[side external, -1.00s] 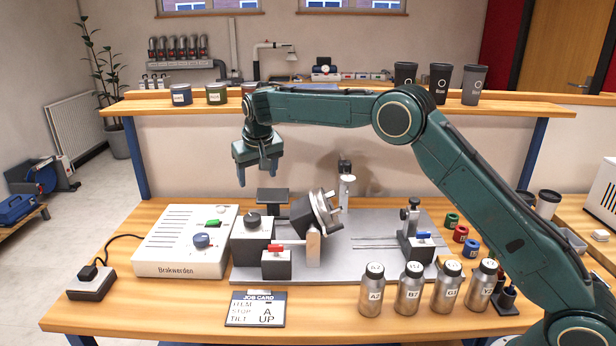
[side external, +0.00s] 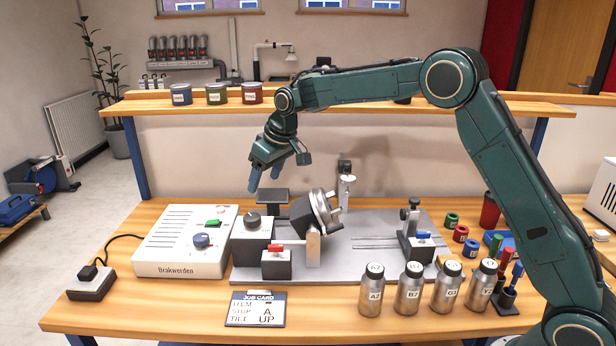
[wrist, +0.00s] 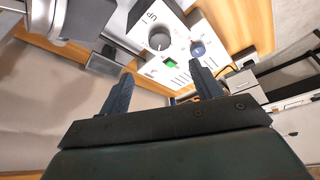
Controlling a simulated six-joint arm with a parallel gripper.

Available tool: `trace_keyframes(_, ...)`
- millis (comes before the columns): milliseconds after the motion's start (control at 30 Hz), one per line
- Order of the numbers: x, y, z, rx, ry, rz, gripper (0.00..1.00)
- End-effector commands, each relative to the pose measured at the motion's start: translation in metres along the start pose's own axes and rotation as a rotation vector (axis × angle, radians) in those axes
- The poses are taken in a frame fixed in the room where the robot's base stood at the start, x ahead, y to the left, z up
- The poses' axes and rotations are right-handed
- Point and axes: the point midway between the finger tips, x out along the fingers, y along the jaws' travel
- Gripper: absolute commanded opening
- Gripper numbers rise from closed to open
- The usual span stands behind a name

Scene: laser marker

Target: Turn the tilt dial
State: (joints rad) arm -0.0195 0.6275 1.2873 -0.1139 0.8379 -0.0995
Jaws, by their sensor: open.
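The tilt dial (side external: 253,219) looks to be the dark round knob on top of a dark block at the left end of the grey base plate. In the wrist view this knob (wrist: 160,38) sits on a pale face marked "UP". My gripper (side external: 264,180) is open and empty, tilted, above and behind the knob and apart from it. In the wrist view my gripper (wrist: 160,72) has its two blue fingers spread, with the knob beyond the gap between them. The job card (side external: 255,309) reads STOP A, TILT UP.
The white control box (side external: 185,248), with blue knob and green button, is left. Several labelled bottles (side external: 410,290) stand front right. A shelf (side external: 200,108) runs behind.

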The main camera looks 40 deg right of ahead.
Motion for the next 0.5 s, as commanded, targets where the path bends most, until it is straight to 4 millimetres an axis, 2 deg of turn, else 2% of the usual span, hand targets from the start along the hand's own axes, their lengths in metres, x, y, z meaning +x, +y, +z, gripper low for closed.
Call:
trace_keyframes(267,0.029,0.0,0.001,0.0,-0.003,0.0,0.65)
trace_keyframes(500,0.066,0.0,0.0,0.0,-0.002,0.0,0.65)
